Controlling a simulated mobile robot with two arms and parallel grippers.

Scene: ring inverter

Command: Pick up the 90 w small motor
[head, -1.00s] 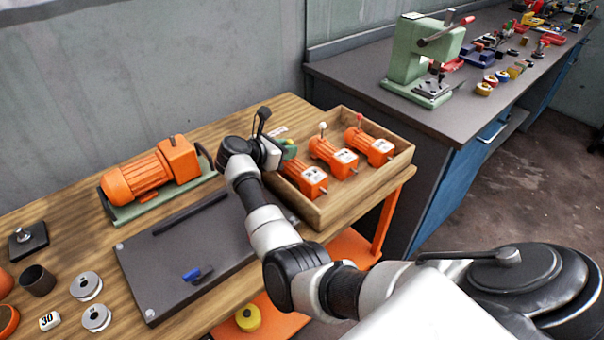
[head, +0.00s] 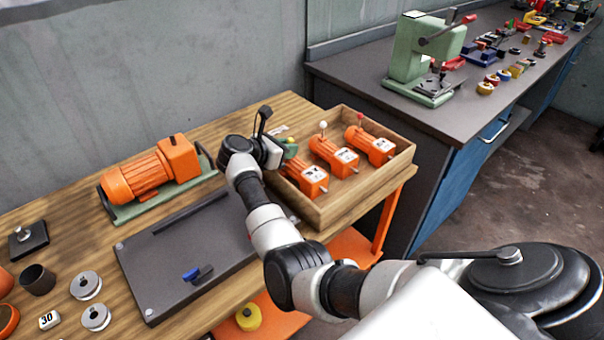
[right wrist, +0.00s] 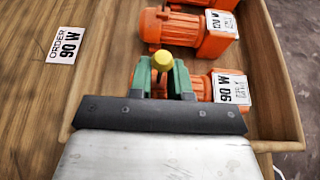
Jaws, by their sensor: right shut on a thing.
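The small orange motor with the 90 W label (right wrist: 231,88) is in the left part of the wooden tray (right wrist: 262,80). It also shows in the head view (head: 312,183), partly hidden behind my right wrist. Its yellow knob (right wrist: 163,60) stands between the green fingers of my right gripper (right wrist: 161,78). My right gripper (head: 289,151), reaching over the tray's left side in the head view, is shut on this knob. Whether the motor is clear of the tray floor cannot be told. My left gripper is not in view.
Two more small orange motors stand in the tray, one with a white knob (head: 333,157) and one with a red knob (head: 370,146). An order card reading 90 W (right wrist: 69,46) lies on the table. A large orange motor (head: 137,178) and a grey plate (head: 182,268) are to the left.

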